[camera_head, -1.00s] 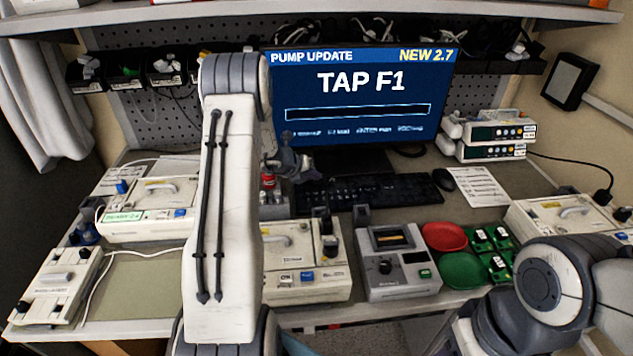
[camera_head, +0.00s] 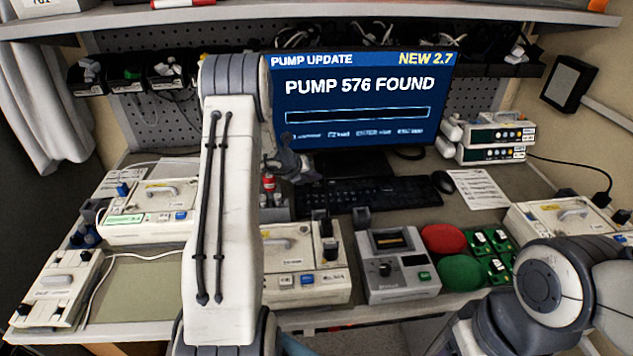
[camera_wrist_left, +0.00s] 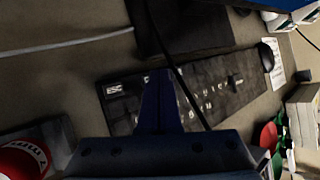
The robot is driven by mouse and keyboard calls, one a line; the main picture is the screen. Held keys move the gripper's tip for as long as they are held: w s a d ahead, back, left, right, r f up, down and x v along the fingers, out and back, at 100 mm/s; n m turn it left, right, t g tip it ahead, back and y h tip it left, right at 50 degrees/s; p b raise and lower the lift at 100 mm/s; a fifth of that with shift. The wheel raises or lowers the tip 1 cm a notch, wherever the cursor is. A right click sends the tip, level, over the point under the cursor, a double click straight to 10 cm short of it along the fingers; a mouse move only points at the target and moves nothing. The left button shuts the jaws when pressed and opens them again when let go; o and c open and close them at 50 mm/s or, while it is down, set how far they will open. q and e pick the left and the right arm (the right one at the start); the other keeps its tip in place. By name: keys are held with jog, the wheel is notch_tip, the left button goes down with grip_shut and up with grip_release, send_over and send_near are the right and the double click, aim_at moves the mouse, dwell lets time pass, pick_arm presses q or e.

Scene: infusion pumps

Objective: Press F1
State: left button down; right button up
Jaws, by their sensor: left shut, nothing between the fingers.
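The black keyboard (camera_head: 390,193) lies on the desk in front of the monitor (camera_head: 362,100). The monitor reads "PUMP 576 FOUND" above an empty bar. My left gripper (camera_head: 306,175) is at the keyboard's left end, partly hidden behind my own arm in the head view. In the left wrist view the shut, empty left gripper (camera_wrist_left: 160,75) is over the keyboard (camera_wrist_left: 205,95), near its upper-left keys. I cannot tell whether the fingertips touch a key, and the F1 label is not readable. My right gripper is not in view; only its arm shows.
A mouse (camera_head: 443,181) and a printed sheet (camera_head: 476,188) lie right of the keyboard. A red-labelled container (camera_head: 268,184) is close left of the gripper.

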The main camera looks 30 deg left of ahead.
aim_at(315, 187)
pick_arm(q)
jog(key=shift+r, duration=0.25)
notch_tip(315, 187, up, 5)
jog(key=p, duration=0.4)
dwell(0.3)
